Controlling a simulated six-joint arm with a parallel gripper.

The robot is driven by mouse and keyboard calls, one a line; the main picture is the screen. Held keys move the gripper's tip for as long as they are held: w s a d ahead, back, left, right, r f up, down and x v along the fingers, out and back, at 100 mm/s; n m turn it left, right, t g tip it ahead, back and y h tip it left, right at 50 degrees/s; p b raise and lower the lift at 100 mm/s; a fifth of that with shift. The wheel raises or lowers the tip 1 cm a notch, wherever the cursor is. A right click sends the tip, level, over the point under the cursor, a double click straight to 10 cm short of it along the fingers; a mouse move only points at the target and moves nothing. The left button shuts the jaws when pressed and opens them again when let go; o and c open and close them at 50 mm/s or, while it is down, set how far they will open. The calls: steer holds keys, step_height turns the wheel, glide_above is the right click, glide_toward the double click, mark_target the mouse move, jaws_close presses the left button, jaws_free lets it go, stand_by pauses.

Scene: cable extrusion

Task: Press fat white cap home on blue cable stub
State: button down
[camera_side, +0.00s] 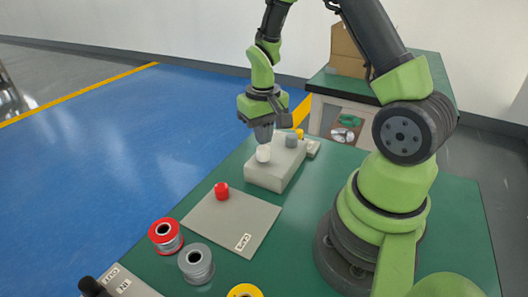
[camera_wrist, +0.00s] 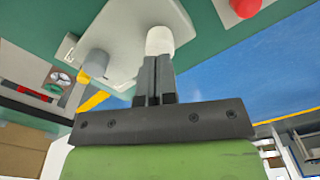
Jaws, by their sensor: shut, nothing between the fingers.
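The fat white cap (camera_side: 263,154) stands upright on the near end of a pale grey block (camera_side: 270,176). It also shows in the wrist view (camera_wrist: 160,40), just beyond my fingertips. My gripper (camera_side: 264,138) points down directly above the cap, its fingers shut together with nothing between them. In the wrist view my gripper (camera_wrist: 155,62) has its tips at the cap's edge; I cannot tell whether they touch it. No blue cable stub shows; whatever is under the cap is hidden.
A grey cap (camera_side: 291,140) stands on the same block, with a yellow piece (camera_side: 299,133) behind. A red cap (camera_side: 221,190) sits on a grey mat (camera_side: 215,221). Red (camera_side: 165,235), grey (camera_side: 196,263) and yellow (camera_side: 244,291) spools stand in front.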

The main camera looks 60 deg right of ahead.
steer(key=shift+f, duration=1.3)
stand_by(0.9)
steer(key=shift+r, duration=3.55)
steer(key=s+a+r+n+t+y, duration=0.1)
steer(key=s+a+r+t, duration=0.2)
steer(key=s+a+r, duration=0.3)
steer(key=s+a+r+n+t+y, duration=0.1)
steer(key=s+a+r+t, duration=0.3)
steer(key=a+r, duration=0.3)
steer(key=shift+a+v, duration=0.3)
steer(key=shift+v, duration=1.5)
steer(key=shift+w+a+r, duration=0.1)
steer(key=shift+w+r, duration=0.1)
